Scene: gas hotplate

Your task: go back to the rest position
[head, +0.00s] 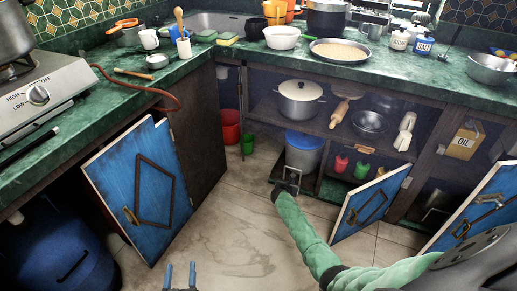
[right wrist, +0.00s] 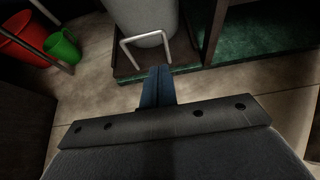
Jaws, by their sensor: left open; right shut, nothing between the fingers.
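My left gripper (head: 181,275) shows at the bottom edge of the head view, its two blue fingers apart, with nothing between them. My right arm comes in from the lower right in a green sleeve. My right gripper (head: 277,190) is low in front of the lower cabinet, beside a U-shaped metal handle (head: 291,179). In the right wrist view the blue fingers (right wrist: 157,85) are shut together and empty, just in front of the handle (right wrist: 160,42). I cannot tell if they touch it. The gas hotplate (head: 40,90) stands on the left counter, its knob (head: 38,95) facing me.
Blue cabinet doors stand open at the left (head: 140,190) and right (head: 370,203); another (head: 478,208) is at the far right. A blue gas cylinder (head: 60,250) is at lower left. A grey bin (head: 303,155) stands behind the handle. Open floor (head: 240,235) lies between.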

